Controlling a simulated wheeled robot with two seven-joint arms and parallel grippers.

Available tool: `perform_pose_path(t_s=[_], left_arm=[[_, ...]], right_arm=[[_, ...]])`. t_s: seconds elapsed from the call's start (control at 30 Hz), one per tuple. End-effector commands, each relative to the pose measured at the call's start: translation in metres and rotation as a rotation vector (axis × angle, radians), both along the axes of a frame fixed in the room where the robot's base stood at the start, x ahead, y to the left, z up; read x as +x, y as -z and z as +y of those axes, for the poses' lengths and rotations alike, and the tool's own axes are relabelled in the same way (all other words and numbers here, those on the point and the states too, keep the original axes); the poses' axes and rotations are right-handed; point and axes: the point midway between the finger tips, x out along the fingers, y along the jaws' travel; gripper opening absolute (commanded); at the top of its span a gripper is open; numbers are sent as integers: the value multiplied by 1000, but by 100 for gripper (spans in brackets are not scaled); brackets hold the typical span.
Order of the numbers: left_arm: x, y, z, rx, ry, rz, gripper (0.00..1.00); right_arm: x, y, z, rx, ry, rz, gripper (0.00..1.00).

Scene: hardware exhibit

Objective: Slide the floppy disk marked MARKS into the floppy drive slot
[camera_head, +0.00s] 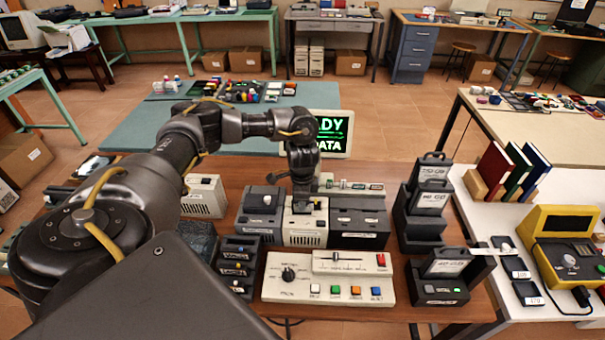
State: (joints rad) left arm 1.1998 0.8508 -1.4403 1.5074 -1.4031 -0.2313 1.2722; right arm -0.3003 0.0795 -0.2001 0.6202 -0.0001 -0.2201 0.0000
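My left arm reaches in from the left, and its gripper (303,188) points down just above the middle beige unit (305,228) on the brown table. The fingertips are small and dark, so I cannot tell whether they are open or holding something. A small dark piece with a yellow spot (302,205) sits at the top of this unit, right below the gripper. Dark units stand beside it, at left (260,212) and right (359,222). I cannot make out the word MARKS on any label, or which unit has the floppy slot. My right gripper is not in view.
A beige control panel (328,279) with coloured buttons lies in front. Black labelled holders (430,200) stand at right, small dark labelled items (238,262) at left. A lit green screen (331,132) stands behind. A white table (520,215) at right holds books and a yellow device.

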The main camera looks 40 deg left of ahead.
Motion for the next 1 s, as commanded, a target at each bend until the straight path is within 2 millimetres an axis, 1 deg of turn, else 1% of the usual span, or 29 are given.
perform_pose_path(t_s=[0.03, 0.2, 0.67, 0.7, 0.87, 1.0], left_arm=[[0, 4, 0, -1, 0, 1, 0], [0, 8, 0, -1, 0, 1, 0], [0, 8, 0, 0, 0, 0, 0], [0, 8, 0, 0, 0, 0, 8], [0, 8, 0, 0, 0, 0, 28], [0, 8, 0, 0, 0, 0, 28]], right_arm=[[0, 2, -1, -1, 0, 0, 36], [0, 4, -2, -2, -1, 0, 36], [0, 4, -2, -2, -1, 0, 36], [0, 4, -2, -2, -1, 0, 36], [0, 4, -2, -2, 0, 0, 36], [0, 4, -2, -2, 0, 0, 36]])
